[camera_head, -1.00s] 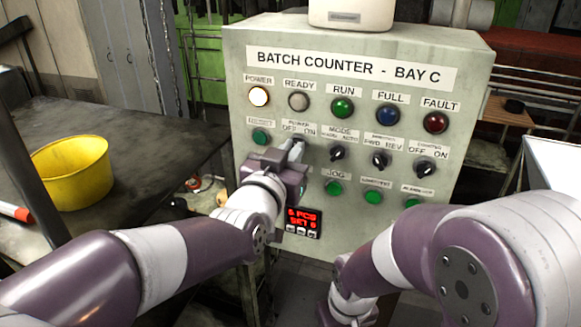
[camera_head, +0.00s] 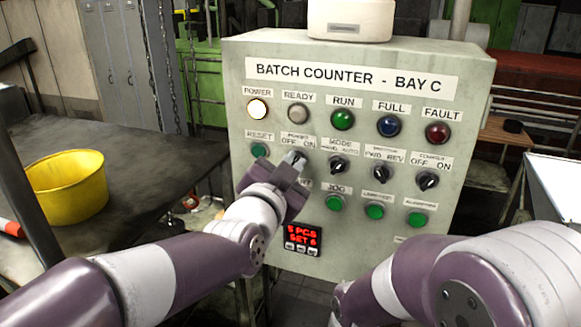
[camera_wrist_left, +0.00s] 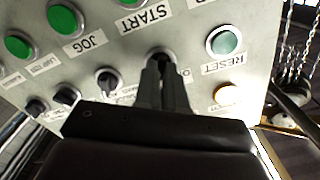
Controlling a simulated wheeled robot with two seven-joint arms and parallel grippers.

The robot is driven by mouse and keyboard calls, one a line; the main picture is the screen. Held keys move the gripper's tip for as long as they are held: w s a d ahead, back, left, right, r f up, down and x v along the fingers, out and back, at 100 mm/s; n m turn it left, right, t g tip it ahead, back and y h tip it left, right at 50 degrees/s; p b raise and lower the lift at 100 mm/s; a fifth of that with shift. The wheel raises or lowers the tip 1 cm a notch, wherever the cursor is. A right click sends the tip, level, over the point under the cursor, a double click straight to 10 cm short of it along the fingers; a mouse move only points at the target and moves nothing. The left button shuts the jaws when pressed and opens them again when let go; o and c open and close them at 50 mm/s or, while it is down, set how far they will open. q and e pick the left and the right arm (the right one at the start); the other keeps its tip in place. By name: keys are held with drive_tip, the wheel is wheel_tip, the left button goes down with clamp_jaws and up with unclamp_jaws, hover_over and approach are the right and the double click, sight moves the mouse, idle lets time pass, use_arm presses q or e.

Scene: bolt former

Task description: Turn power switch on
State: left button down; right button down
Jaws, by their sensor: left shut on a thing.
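The power switch (camera_wrist_left: 160,56) is a dark knob on the grey panel, under the "POWER OFF ON" label (camera_head: 298,141) in the head view. My left gripper (camera_head: 293,159) is at this switch, its fingers shut on the knob. In the left wrist view the two fingers (camera_wrist_left: 163,80) reach the knob, which shows just past their tips. The fingers hide most of the knob, so I cannot tell which way it points. The power lamp (camera_head: 257,109) glows white. My right gripper is not in view; only my right arm shows.
Other knobs are close to the right: mode (camera_head: 339,165), another (camera_head: 380,172) and counter (camera_head: 427,181). The green reset button (camera_head: 259,150) is just left. A red display (camera_head: 301,238) is below. A yellow bucket (camera_head: 66,190) stands on the table at left.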

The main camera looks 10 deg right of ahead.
use_arm(q)
drive_tip(key=shift+r, duration=0.2)
drive_tip(key=c, duration=1.2)
unclamp_jaws()
drive_tip(key=shift+f, duration=0.1)
drive_tip(key=shift+b+v, duration=2.35)
drive_tip(key=shift+v, duration=3.9)
